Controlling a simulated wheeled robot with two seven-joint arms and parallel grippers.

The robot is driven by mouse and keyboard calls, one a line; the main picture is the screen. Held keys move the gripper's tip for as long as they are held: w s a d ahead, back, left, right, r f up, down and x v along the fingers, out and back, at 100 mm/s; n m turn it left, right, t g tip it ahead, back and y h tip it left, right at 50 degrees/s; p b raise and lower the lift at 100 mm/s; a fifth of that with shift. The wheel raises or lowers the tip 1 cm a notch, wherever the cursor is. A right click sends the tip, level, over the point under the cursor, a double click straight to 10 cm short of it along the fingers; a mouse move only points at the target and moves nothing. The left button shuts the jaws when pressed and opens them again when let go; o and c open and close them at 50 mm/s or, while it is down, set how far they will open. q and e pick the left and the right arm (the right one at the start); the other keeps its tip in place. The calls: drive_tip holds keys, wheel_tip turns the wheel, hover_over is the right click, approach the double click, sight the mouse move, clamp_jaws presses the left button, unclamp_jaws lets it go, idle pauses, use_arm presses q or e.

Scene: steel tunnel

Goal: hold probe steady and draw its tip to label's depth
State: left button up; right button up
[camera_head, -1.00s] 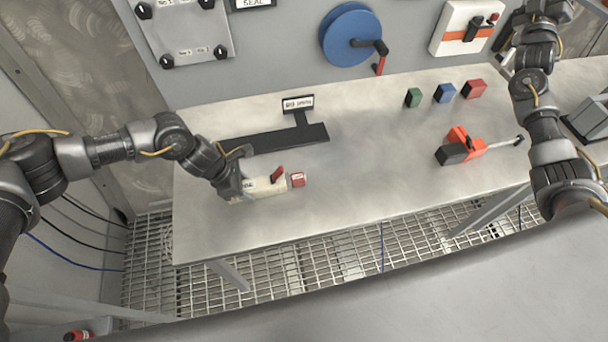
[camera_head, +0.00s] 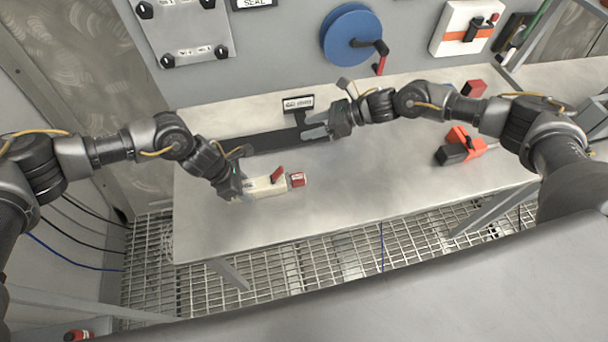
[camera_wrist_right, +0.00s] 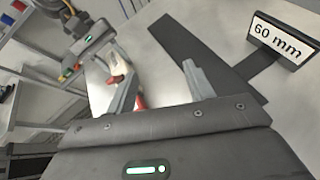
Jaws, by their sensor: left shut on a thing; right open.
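The probe (camera_head: 265,187) has a cream body with a red lever and a red end block (camera_head: 297,180) pointing right. It lies low over the bench, and my left gripper (camera_head: 238,188) is shut on its left end. In the right wrist view its red and cream parts (camera_wrist_right: 117,72) are partly hidden behind a finger of mine. The label (camera_wrist_right: 282,40) reads "60 mm" and stands on a dark bar; it also shows in the head view (camera_head: 298,104). My right gripper (camera_head: 314,126) is open and empty above the bar, behind and right of the probe.
The dark flat bar (camera_head: 265,142) lies on the steel bench (camera_head: 350,190). An orange and black tool (camera_head: 455,150) and a red block (camera_head: 474,88) are at the right. A blue reel (camera_head: 350,35) is on the back wall. The front middle of the bench is clear.

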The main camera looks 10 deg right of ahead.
sight(297, 180)
drive_tip(key=s+d+f+n+g+h, duration=0.2)
drive_tip(key=s+d+n+g+h, duration=0.15)
drive_tip(key=s+n, duration=0.4)
drive_tip(key=shift+m+y, duration=0.25)
drive_tip(key=shift+m, duration=0.5)
drive_tip(key=x, duration=0.7)
drive_tip(key=s+x, duration=0.1)
drive_tip(key=x, duration=0.3)
drive_tip(key=shift+s+a+f, duration=0.1)
drive_tip(key=shift+f, duration=0.2)
